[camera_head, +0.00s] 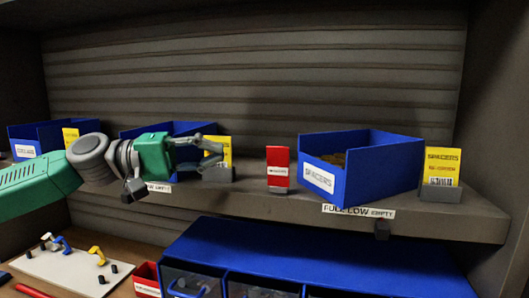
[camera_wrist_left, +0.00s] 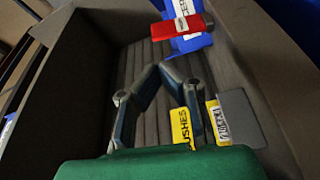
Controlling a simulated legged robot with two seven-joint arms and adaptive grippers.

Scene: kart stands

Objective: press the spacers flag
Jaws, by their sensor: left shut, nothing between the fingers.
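A yellow card marked SPACERS (camera_head: 442,166) stands upright in a grey holder at the right end of the shelf. Left of it is the blue spacers bin (camera_head: 385,172), its label facing front; the bin also shows at the top of the left wrist view (camera_wrist_left: 191,42). A red upright flag (camera_head: 278,162) with a small white label stands just left of the bin; it also shows in the left wrist view (camera_wrist_left: 183,29). My left gripper (camera_head: 214,152) is shut and empty, left of the red flag and apart from it. My right gripper is out of view.
A yellow bushes card (camera_head: 222,148) stands behind my left gripper and also shows in the left wrist view (camera_wrist_left: 181,129). Another blue bin (camera_head: 184,130) is behind my wrist. Below the shelf are blue drawers (camera_head: 300,250) and a white board (camera_head: 75,272) with small parts.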

